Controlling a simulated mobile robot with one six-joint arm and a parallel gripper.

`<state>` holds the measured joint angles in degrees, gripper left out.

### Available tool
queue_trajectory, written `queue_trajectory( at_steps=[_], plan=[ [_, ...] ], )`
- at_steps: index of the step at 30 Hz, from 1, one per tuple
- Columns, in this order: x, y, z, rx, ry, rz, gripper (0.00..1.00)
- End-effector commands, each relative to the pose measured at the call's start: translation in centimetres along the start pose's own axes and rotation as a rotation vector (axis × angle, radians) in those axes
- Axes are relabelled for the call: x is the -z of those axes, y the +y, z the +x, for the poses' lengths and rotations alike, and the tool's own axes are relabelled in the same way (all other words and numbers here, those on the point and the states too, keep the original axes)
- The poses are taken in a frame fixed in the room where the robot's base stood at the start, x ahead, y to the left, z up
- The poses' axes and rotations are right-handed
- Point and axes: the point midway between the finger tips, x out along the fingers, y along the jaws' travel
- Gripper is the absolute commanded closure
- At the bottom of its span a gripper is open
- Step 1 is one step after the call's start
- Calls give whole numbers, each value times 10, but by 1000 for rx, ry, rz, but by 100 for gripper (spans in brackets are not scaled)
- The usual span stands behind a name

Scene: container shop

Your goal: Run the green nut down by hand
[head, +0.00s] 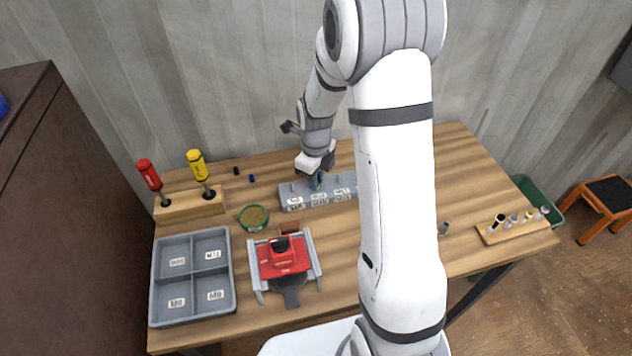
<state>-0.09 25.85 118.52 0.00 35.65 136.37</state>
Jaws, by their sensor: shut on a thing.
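My gripper (316,181) points down over the grey block (292,201) with white labels, which stands at the back middle of the table. It is shut on a small dark green piece, which looks like the green nut, at the block's top. The nut is mostly hidden by the fingers, and I cannot tell how far it sits on its stud. The right end of the block is hidden behind my arm.
A red and grey vise-like fixture (284,257), a green-rimmed dish (254,217) and a grey divided tray (233,290) stand in front and left. Red (149,174) and yellow (196,164) screwdrivers stand in a wooden rack. A wooden holder (512,231) with several sockets is at right.

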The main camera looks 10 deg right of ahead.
Motion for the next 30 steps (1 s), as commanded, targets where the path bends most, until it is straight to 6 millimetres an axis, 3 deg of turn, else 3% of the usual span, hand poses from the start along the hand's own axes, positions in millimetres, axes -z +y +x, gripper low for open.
queue_trajectory(
  at_steps=[1, 2, 11, 15, 20, 26, 30],
  plan=[
    [0, 0, 0, 1, -1, -1, 100],
    [0, 0, 0, 1, -1, -1, 83],
    [0, 0, 0, 0, -1, -3, 60],
    [0, 0, 0, 0, 0, -4, 60],
    [0, 0, 0, 0, 0, -4, 71],
    [0, 0, 0, 0, 0, -11, 71],
    [0, 0, 0, 0, 0, -187, 71]
  ],
)
